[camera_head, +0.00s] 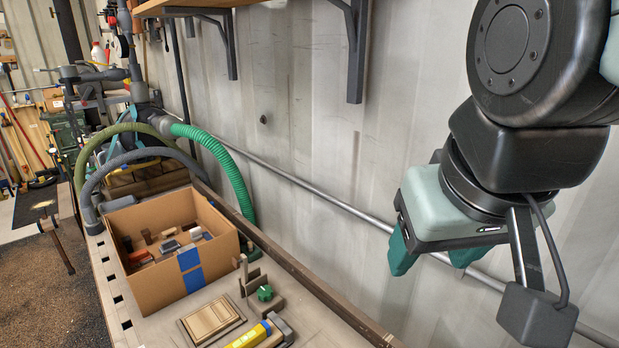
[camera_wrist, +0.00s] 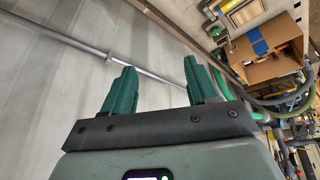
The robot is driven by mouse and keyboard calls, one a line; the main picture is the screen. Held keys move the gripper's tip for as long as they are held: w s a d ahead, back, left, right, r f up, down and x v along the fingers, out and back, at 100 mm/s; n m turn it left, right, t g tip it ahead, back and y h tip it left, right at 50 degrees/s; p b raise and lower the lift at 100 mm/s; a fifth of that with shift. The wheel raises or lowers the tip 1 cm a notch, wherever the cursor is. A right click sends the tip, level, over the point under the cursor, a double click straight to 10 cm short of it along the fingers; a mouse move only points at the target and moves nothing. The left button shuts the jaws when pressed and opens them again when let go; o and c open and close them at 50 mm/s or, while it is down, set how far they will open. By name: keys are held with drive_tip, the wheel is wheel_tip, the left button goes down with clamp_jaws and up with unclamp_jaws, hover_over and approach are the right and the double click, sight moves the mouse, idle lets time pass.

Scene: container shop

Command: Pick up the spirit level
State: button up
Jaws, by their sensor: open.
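A yellow bar, which looks like the spirit level (camera_head: 248,338), lies on the workbench at the bottom edge of the head view, partly cut off by the frame. A small yellow piece, probably the same level (camera_wrist: 229,5), shows at the top of the wrist view. My gripper (camera_head: 434,262) is open and empty, raised in front of the wall, well to the right of the level and above the bench. Its two green fingers stand apart in the wrist view (camera_wrist: 160,80), with only wall and pipe behind them.
An open cardboard box (camera_head: 165,285) with several small items stands on the bench. A wooden panel (camera_head: 211,318) and a green-topped piece (camera_head: 265,293) lie near the level. A metal pipe (camera_head: 335,206) runs along the wall; a shelf bracket (camera_head: 357,50) juts above. A green hose (camera_head: 226,160) curves behind the box.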

drive_tip(key=w+a+f+n+g+h, duration=0.2)
drive_tip(key=w+a+f+n+g, duration=0.15)
drive_tip(key=w+a+n, duration=0.35)
drive_tip(key=n+t+h, duration=0.2)
drive_tip(key=n+h, duration=0.4)
drive_tip(key=n, duration=0.5)
hover_over(245, 343)
drive_tip(key=s, duration=0.3)
wheel_tip(245, 343, down, 18)
drive_tip(key=s+a+f+n+t, duration=0.2)
drive_tip(key=a+f, duration=0.1)
drive_tip(key=f, duration=0.1)
drive_tip(key=s+a+f+n+t+h, duration=0.1)
drive_tip(key=s+a+f+n+t, duration=0.1)
drive_tip(key=f, duration=0.3)
drive_tip(key=s+a+f+n+t, duration=0.2)
drive_tip(key=a+f+n, duration=0.1)
drive_tip(key=a+f, duration=0.2)
drive_tip(key=shift+f, duration=0.1)
drive_tip(key=shift+w+d+f+n+h, duration=0.1)
drive_tip(key=shift+w+f+n+h, duration=0.1)
drive_tip(key=shift+f+n+h, duration=0.1)
drive_tip(key=x, duration=1)
drive_tip(key=shift+w, duration=0.1)
drive_tip(key=shift+c, duration=0.3)
